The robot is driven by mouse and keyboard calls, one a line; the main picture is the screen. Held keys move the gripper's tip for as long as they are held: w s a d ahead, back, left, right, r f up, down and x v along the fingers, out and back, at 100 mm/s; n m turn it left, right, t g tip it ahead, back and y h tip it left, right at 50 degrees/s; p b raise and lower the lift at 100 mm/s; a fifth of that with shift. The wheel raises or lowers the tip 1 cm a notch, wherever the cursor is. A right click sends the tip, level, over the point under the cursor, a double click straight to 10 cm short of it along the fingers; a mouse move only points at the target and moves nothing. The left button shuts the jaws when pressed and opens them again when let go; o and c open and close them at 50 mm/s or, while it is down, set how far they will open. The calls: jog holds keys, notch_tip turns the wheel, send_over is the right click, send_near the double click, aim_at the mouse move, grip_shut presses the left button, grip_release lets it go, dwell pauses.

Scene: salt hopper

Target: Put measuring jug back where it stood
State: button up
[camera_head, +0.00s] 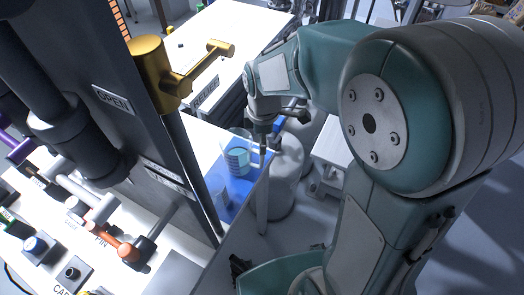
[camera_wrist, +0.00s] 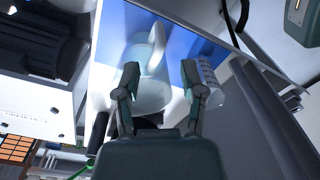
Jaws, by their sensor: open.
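The measuring jug (camera_head: 237,162) is clear with blue markings. It stands upright on a blue mat (camera_head: 240,188) at the near corner of a white table. In the wrist view the jug (camera_wrist: 150,92) shows its handle toward the camera, and the handle lies in the gap between my fingers. My gripper (camera_head: 263,148) is beside the jug on its right in the head view. In the wrist view my gripper (camera_wrist: 160,72) is open, with one finger on each side of the handle. Whether a finger touches the jug I cannot tell.
A smaller clear graduated vessel (camera_wrist: 208,78) stands close beside my right finger in the wrist view. A dark panel with a brass lever (camera_head: 160,75) rises left of the mat. A grey-white cylinder (camera_head: 285,178) stands on the floor beyond the table edge.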

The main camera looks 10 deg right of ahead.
notch_tip(320, 180, up, 5)
jog(key=shift+f, duration=0.1)
jog(key=s+d+r+m+t, duration=0.3)
jog(key=s+r+m, duration=0.1)
jog(key=s+m, duration=0.3)
jog(key=s+d+r+m+t, duration=0.3)
jog(key=s+r+m, duration=0.2)
jog(key=s+m, duration=0.2)
jog(key=shift+d+m, duration=0.35)
jog(key=shift+m, duration=0.65)
